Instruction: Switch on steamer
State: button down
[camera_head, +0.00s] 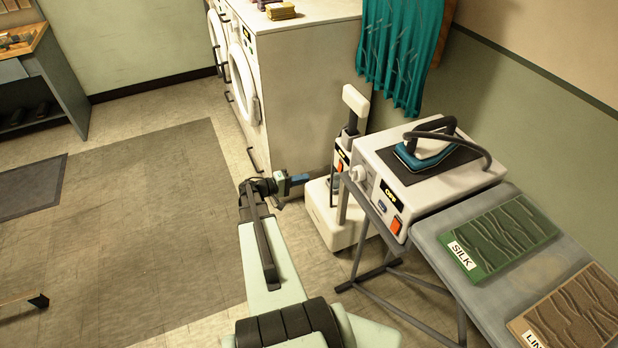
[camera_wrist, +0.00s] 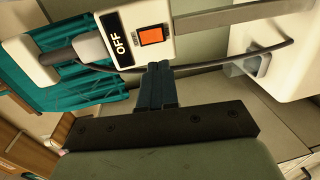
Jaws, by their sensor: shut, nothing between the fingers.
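The steamer is an upright white unit on the floor. In the head view its base (camera_head: 330,215) stands between the washers and the iron's table, with a panel on its column. In the wrist view the panel (camera_wrist: 122,40) fills the top, with an OFF label and an orange-red switch (camera_wrist: 152,36). My gripper (camera_head: 306,179) is left of the steamer column in the head view. In the wrist view its dark blue fingers (camera_wrist: 157,70) are shut and empty, with tips just below the switch in the picture. I cannot tell if they touch the panel.
A white iron station (camera_head: 430,165) has its own OFF label and orange switch (camera_head: 391,192) on a grey table right of the steamer. SILK (camera_head: 510,235) and LINEN (camera_head: 580,310) boards lie in front. Washers (camera_head: 300,80) stand behind; teal cloth (camera_head: 400,45) hangs above.

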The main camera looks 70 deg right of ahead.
jog(key=x, duration=1.2)
jog(key=shift+s, duration=0.2)
jog(key=shift+d+f, duration=0.1)
jog(key=shift+d, duration=0.1)
jog(key=shift+s+d, duration=0.1)
jog(key=f+v, duration=0.3)
jog(key=v, duration=1)
jog(key=shift+w+a+f, duration=0.15)
jog(key=shift+w+a, duration=0.2)
jog(key=shift+a, duration=0.05)
